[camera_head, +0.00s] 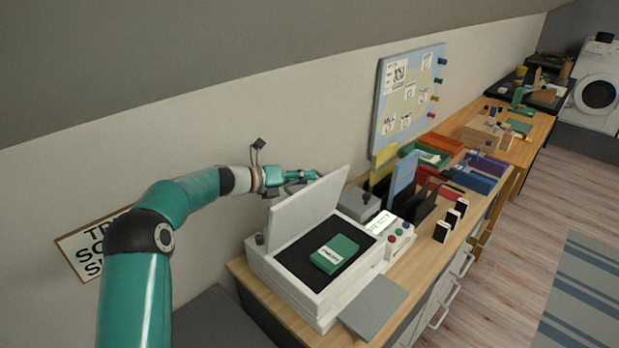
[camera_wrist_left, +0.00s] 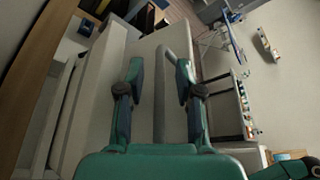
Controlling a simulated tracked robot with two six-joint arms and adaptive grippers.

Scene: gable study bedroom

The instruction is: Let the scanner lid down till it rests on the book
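The white scanner (camera_head: 262,268) stands on the wooden desk with its lid (camera_head: 308,208) raised and tilted up. A green book (camera_head: 335,253) with a white label lies on the dark scanner bed, clear of the lid. My left gripper (camera_head: 308,176) is behind the top of the lid, on the wall side. In the left wrist view my left gripper (camera_wrist_left: 159,70) is open, with a grey bar-like handle (camera_wrist_left: 161,95) between its two fingers. Gaps show on both sides of the bar. My right gripper is in neither view.
A control panel (camera_head: 399,235) with buttons adjoins the scanner's right side. A grey flat pad (camera_head: 373,307) lies in front. Upright dividers (camera_head: 403,180), coloured trays (camera_head: 470,180) and small black-and-white blocks (camera_head: 441,231) stand farther right. A pinboard (camera_head: 408,95) hangs on the wall.

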